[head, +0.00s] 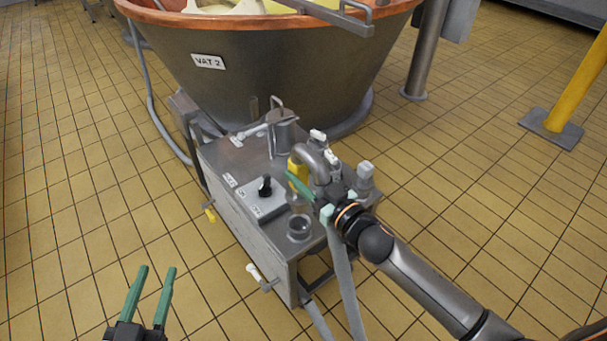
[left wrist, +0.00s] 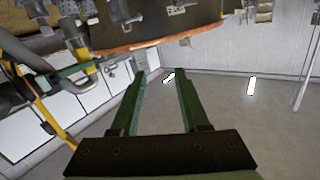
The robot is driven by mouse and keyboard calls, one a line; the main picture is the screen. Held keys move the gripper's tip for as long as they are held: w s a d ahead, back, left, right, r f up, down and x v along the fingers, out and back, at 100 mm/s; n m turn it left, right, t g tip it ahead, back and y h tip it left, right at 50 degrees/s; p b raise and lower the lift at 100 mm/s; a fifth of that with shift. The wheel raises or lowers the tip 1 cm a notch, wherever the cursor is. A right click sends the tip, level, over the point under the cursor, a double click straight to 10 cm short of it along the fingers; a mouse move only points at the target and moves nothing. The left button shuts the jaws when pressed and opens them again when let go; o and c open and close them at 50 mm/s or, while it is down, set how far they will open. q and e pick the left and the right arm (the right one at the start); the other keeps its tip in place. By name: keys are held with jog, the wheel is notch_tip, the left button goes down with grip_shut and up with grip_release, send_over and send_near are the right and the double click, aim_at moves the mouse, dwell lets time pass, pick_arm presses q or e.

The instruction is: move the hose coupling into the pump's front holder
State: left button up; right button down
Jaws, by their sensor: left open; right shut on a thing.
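The pump is a steel cart (head: 240,160) in front of the vat. My right gripper (head: 318,198) is over its right front part and is shut on the hose coupling, which the fingers mostly hide. The grey hose (head: 343,270) hangs down from there past the cart's front edge. A round, open steel cup (head: 299,229), which looks like the front holder, stands at the front corner, below and left of that gripper. It looks empty. My left gripper (head: 156,268) is open and empty over the floor, left of the cart; its spread fingers show in the left wrist view (left wrist: 161,75).
A curved grey pipe (head: 318,158) rises beside my right gripper. A control box with a black knob (head: 265,186) sits on the cart top. Vat 2 (head: 260,80) stands behind. A yellow post (head: 580,85) is at the far right. The tiled floor on the left is clear.

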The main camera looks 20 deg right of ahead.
jog(key=shift+f+b, duration=0.2)
jog(key=shift+b, duration=0.15)
jog(key=shift+f+b, duration=0.5)
jog(key=shift+b, duration=0.05)
jog(key=shift+f, duration=0.2)
jog(key=shift+f+b, duration=0.6)
jog(key=shift+b, duration=0.25)
pick_arm(q)
jog(key=s+d+r+m+t+h, duration=0.1)
jog(key=s+r+m+t+h, duration=0.1)
jog(key=r, duration=0.8)
jog(key=s+d+r+m+t+h, duration=0.1)
jog(key=s+r+m+t+h, duration=0.2)
jog(key=s+r+m+h, duration=0.2)
jog(key=shift+r+m+t+h+b, duration=0.4)
jog(key=shift+r+m+h, duration=0.4)
jog(key=shift+r+h, duration=1.35)
pick_arm(e)
jog(key=shift+f, duration=0.4)
